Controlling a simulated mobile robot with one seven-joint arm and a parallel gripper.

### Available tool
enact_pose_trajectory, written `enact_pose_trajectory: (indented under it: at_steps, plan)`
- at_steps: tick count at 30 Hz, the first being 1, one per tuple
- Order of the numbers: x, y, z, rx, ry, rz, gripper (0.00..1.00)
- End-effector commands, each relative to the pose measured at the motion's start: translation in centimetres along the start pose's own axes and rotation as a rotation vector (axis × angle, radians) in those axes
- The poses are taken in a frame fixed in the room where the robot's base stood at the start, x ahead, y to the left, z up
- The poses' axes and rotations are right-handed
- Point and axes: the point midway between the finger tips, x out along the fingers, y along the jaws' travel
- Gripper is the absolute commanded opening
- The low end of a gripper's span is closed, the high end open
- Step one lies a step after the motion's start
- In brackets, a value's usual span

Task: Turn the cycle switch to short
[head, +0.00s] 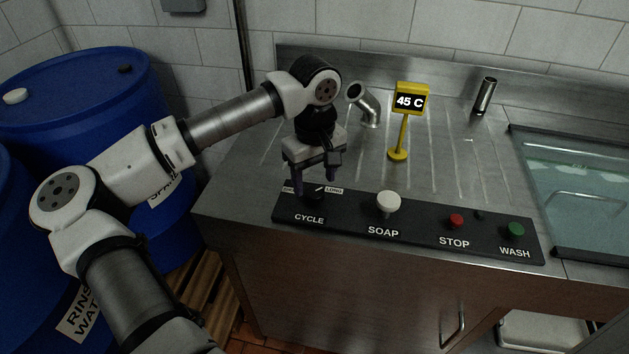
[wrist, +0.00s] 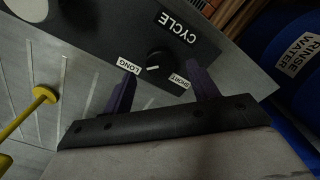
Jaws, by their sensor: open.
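The pointer appears turned to the LONG side. My gripper (head: 314,180) is above the switch, pointing down. In the wrist view my gripper (wrist: 163,74) is open, its purple fingers on either side of the knob with gaps. I cannot tell how far the fingertips are above the panel.
Right of the switch are a white soap knob (head: 388,203), a red stop button (head: 456,221) and a green wash button (head: 516,230). A yellow 45 C display (head: 410,100), a bent pipe (head: 366,106) and a water-filled sink (head: 580,190) lie beyond. Blue barrels (head: 85,95) stand left.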

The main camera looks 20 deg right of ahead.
Motion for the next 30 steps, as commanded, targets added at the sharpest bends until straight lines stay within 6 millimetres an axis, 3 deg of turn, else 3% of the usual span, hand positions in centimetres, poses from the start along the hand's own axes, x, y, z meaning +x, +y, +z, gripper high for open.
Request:
enact_pose_trajectory:
  at_steps: [7,17,27,30]
  plan:
    - [2.5,0.0,0.0,0.000,-0.001,0.001,0.59]
    - [2.9,0.0,0.0,0.000,0.000,0.000,0.59]
    - [2.9,0.0,0.0,0.000,0.000,0.000,0.15]
    - [2.9,0.0,0.0,-0.001,0.000,0.000,0.14]
